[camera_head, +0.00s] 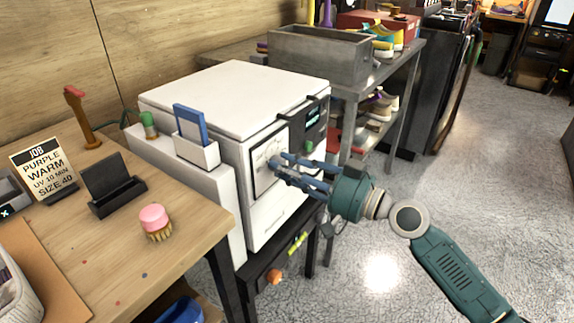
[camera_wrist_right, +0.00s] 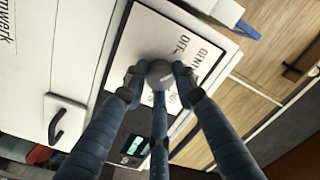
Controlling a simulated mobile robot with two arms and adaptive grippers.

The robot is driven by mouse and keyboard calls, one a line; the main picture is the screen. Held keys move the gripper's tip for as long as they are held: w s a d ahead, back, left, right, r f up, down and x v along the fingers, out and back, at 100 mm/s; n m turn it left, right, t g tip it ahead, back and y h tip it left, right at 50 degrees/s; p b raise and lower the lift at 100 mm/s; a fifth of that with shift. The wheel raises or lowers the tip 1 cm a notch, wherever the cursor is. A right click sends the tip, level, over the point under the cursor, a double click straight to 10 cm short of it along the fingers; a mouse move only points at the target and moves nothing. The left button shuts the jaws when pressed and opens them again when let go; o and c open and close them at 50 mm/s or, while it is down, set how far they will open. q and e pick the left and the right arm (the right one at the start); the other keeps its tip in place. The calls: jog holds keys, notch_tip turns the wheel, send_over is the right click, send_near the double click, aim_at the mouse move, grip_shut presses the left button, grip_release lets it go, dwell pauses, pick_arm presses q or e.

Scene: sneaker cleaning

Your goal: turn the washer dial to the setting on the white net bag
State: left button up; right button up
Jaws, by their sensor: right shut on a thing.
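The washer (camera_head: 228,85) is a white box with a closed lid beside the wooden table. A white panel (camera_head: 262,185) on its front carries the dial, which the fingers mostly hide in the head view. In the right wrist view the round grey dial (camera_wrist_right: 160,74) sits among printed settings; "OFF" and part of "GENT..." are readable. My right gripper (camera_head: 277,164) is shut on the dial, with blue fingers around it; its fingertips (camera_wrist_right: 158,80) also show in the wrist view. My left gripper is not in view.
A job card (camera_head: 43,168) reads "PURPLE WARM, UV 10 MIN, SIZE 40". A pink-topped brush (camera_head: 154,217) and a black holder (camera_head: 118,194) stand on the table. A grey bin (camera_head: 318,54) sits on the metal shelf behind the washer. The floor at right is clear.

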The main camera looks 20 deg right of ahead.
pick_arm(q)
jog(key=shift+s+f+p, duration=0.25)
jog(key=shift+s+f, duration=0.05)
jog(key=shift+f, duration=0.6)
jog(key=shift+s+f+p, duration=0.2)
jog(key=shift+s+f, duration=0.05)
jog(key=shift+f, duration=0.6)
pick_arm(e)
jog(key=shift+r+m, duration=0.1)
jog(key=shift+m, duration=1.4)
jog(key=shift+d, duration=0.1)
jog(key=o, duration=1.2)
jog(key=shift+c, duration=0.2)
jog(key=v, duration=1.2)
